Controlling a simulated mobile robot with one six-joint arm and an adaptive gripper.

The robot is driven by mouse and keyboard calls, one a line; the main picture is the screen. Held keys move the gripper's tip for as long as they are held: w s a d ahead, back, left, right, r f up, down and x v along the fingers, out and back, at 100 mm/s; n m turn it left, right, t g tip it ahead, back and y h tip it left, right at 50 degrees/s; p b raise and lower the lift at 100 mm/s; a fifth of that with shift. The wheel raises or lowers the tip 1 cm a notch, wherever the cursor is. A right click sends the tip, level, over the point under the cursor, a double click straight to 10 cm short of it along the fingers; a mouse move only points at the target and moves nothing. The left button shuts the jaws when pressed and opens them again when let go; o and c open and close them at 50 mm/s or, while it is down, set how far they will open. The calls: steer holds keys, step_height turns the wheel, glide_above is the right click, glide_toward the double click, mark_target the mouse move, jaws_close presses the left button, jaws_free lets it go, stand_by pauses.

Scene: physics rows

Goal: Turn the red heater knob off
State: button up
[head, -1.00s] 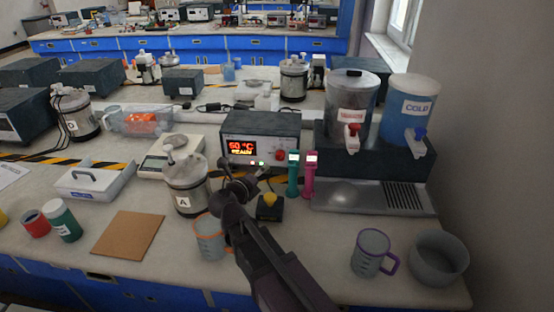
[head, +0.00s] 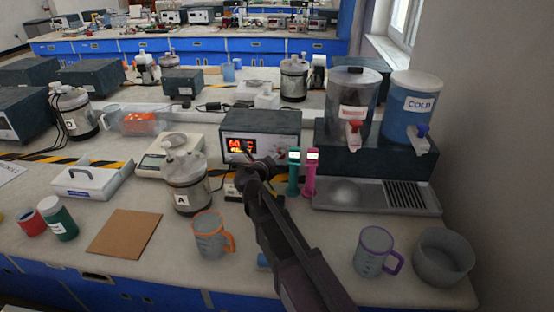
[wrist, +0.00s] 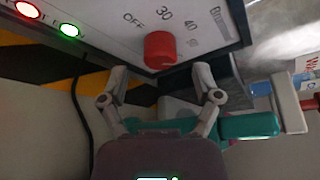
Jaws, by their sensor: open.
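The heater box (head: 262,122) stands mid-bench with a lit red display (head: 241,145), partly covered by my arm and reading about 60. In the wrist view the red knob (wrist: 160,50) sits on the white panel, with OFF, 30 and 40 marked around it. I cannot see a pointer on the knob. My gripper (wrist: 160,73) is open, one finger left and one right of the knob and slightly below it, not visibly touching. In the head view my gripper (head: 262,168) is in front of the panel and the knob is hidden or too small to tell.
Teal (head: 294,172) and pink (head: 310,172) upright handles stand close right of my gripper. Pot A (head: 187,185) and the orange-rimmed mug (head: 210,238) are to the left. Red and green lights (wrist: 68,30) are on the panel. The drip tray (head: 350,196) is further right.

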steer(key=shift+x, duration=1)
jaws_close()
steer(key=shift+a, duration=0.1)
